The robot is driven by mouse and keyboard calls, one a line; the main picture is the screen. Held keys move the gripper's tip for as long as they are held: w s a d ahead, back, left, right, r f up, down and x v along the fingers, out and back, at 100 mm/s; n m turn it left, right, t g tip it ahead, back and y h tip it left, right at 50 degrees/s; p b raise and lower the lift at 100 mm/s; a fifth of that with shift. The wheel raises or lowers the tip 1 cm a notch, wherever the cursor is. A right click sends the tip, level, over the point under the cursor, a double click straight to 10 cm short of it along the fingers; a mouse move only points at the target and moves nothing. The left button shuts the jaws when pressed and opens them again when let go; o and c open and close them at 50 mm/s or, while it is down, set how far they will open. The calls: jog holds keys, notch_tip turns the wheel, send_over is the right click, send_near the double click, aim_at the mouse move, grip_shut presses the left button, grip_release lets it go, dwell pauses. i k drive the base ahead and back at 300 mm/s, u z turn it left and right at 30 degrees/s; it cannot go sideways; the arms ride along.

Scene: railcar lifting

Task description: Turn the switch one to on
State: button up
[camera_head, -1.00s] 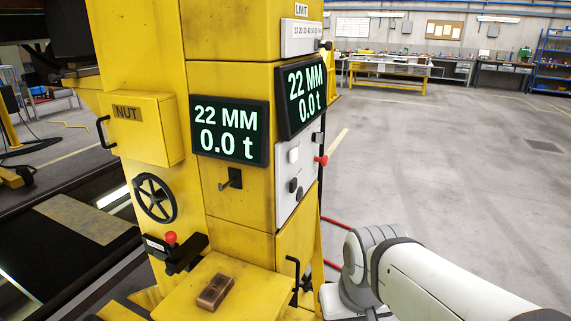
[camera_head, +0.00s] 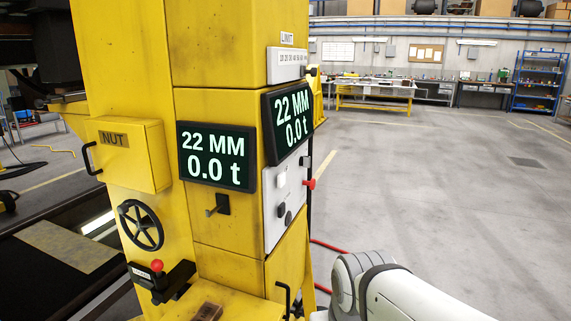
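A black switch with a short lever (camera_head: 218,205) sits on the front of the yellow column (camera_head: 205,110), below a display (camera_head: 216,156) reading 22 MM and 0.0 t. A grey control panel (camera_head: 272,225) on the column's right side carries a white part, dark round knobs and a red knob (camera_head: 309,184). I cannot read a label "one" on any of these, so I cannot tell which is switch one. Part of my white arm shows at the bottom right, right of the column. My gripper is out of view.
A NUT box (camera_head: 128,153) with a black handle, a black handwheel (camera_head: 140,225) and a red-knobbed lever (camera_head: 157,266) are on the column's left. A second display (camera_head: 288,118) juts out above the panel. A brown block (camera_head: 207,312) is cut off below. Open floor lies right.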

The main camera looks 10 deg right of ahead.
aim_at(305, 161)
jog(key=z, duration=0.4)
jog(key=k, duration=0.55)
jog(key=z, duration=0.8)
jog(key=k, duration=0.85)
jog(key=z, duration=0.7)
jog(key=i, duration=1.25)
jog(key=u, duration=1)
jog(key=i, duration=1.2)
jog(key=u, duration=0.95)
jog(key=k, duration=0.75)
jog(key=u, duration=0.15)
jog(key=i, duration=0.85)
jog(key=z, duration=0.05)
